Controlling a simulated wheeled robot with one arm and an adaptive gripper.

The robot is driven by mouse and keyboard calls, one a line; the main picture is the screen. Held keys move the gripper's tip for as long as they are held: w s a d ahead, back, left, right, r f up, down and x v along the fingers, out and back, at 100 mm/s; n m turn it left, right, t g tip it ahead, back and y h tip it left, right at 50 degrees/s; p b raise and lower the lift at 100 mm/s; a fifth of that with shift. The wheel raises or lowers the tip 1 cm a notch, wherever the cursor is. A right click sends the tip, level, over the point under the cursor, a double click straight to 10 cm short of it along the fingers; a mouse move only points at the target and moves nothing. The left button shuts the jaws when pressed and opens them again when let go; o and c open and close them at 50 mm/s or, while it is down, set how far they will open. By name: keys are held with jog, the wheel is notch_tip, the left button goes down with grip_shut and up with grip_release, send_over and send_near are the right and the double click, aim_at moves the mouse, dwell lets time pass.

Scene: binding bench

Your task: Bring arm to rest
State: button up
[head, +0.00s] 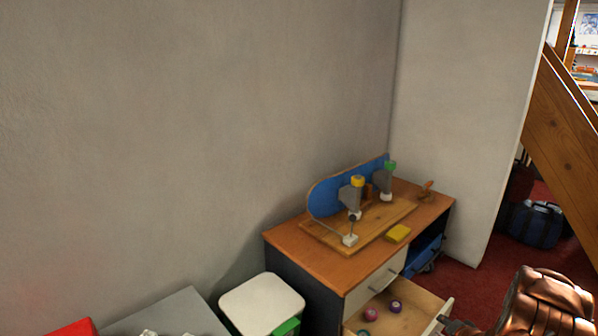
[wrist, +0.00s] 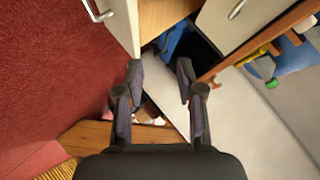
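My gripper (wrist: 160,75) is in the wrist view with its two dark fingers spread apart. Nothing shows held between the fingertips. Behind them are pale furniture panels, a dark gap and something blue (wrist: 176,42).
A wooden bench (head: 290,262) carries a blue board (head: 325,202), upright grey pieces with yellow and green tops, and a yellow block (head: 398,233). Its open drawer (head: 418,309) holds small round things.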

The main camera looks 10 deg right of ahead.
jog(key=a+r+n+g+p, duration=0.2)
jog(key=a+r+p, duration=0.2)
jog(key=r, duration=0.7)
jog(key=a+r+n+g+p, duration=0.2)
jog(key=a+r+p, duration=0.2)
jog(key=r, duration=0.6)
jog(key=s+a+r+n+g+p, duration=0.2)
jog(key=s+a+r+p, duration=0.5)
jog(key=r, duration=0.5)
jog(key=s+a+r+n+g+p, duration=0.1)
jog(key=s+a+r+g+p, duration=0.2)
jog(key=a+r, duration=0.75)
jog(key=s+a+r+n+g+y+p, duration=0.1)
jog(key=s+a+r+n+p, duration=0.2)
jog(key=s+a+r+p, duration=0.3)
jog(key=s+a+r+n+g+y+p, duration=0.1)
jog(key=s+a+r+n+g+p, duration=0.1)
jog(key=s+a+r+p, duration=0.4)
jog(key=s+a+r, duration=0.2)
jog(key=s+r, duration=0.2)
jog(key=s, duration=0.2)
jog(key=s+a+r+n, duration=0.1)
jog(key=s+a+r, duration=0.2)
jog(key=s, duration=0.4)
jog(key=shift+s+r+y, duration=0.15)
jog(key=shift+r+y, duration=0.25)
jog(key=shift+r, duration=0.4)
jog(key=shift+a, duration=0.1)
